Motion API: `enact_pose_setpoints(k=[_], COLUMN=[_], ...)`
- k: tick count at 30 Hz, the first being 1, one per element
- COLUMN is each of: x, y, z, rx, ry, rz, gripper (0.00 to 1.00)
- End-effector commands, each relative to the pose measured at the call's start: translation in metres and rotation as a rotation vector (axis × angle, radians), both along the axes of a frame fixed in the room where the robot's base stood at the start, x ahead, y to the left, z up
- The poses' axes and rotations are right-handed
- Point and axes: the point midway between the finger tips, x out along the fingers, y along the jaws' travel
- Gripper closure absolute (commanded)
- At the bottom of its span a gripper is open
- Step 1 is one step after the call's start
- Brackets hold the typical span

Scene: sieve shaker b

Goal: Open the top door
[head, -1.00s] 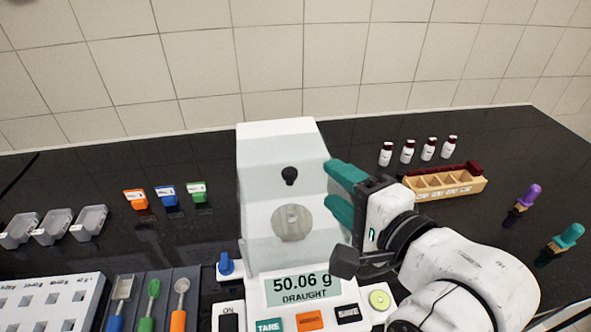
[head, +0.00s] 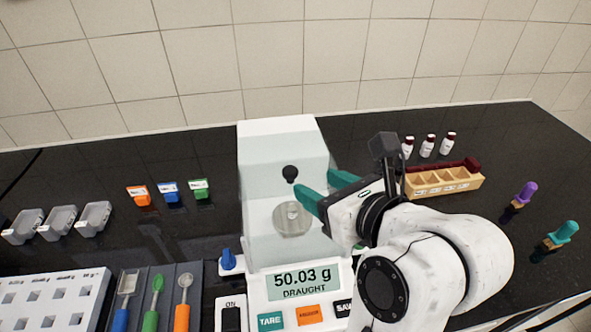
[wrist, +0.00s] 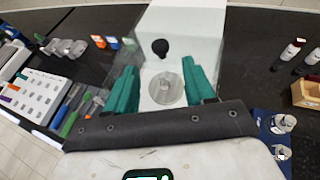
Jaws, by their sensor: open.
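The balance (head: 268,132) is a white box with clear panels in the middle of the counter. A black knob (head: 290,173) sits at the top of its draught shield, above the round weighing pan (head: 293,219). The knob also shows in the wrist view (wrist: 160,47). My gripper (head: 318,187) is open, with its teal fingers at the front right of the shield.
The display (head: 302,281) reads 50.03 g and DRAUGHT. Orange, blue and green labelled blocks (head: 168,192) and grey trays (head: 60,221) stand left. A wooden rack (head: 440,182) and several small bottles (head: 428,146) stand right. Open counter lies behind the balance.

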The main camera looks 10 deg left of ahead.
Motion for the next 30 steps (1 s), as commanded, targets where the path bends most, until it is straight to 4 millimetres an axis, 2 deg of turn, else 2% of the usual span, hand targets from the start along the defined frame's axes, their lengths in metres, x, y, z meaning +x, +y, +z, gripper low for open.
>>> enact_pose_setpoints(k=[6, 13, 18, 26, 30], x=[0.030, 0.053, 0.060, 0.061, 0.061], y=[0.025, 0.042, 0.048, 0.049, 0.049], z=[-0.015, -0.027, -0.032, -0.033, -0.033], rx=[-0.001, -0.002, -0.001, -0.002, -0.002], ry=[0.002, 0.000, -0.001, -0.002, -0.003], rz=[0.003, 0.002, 0.001, 0.001, 0.001], gripper=[0.46, 0.46, 0.46, 0.46, 0.57])
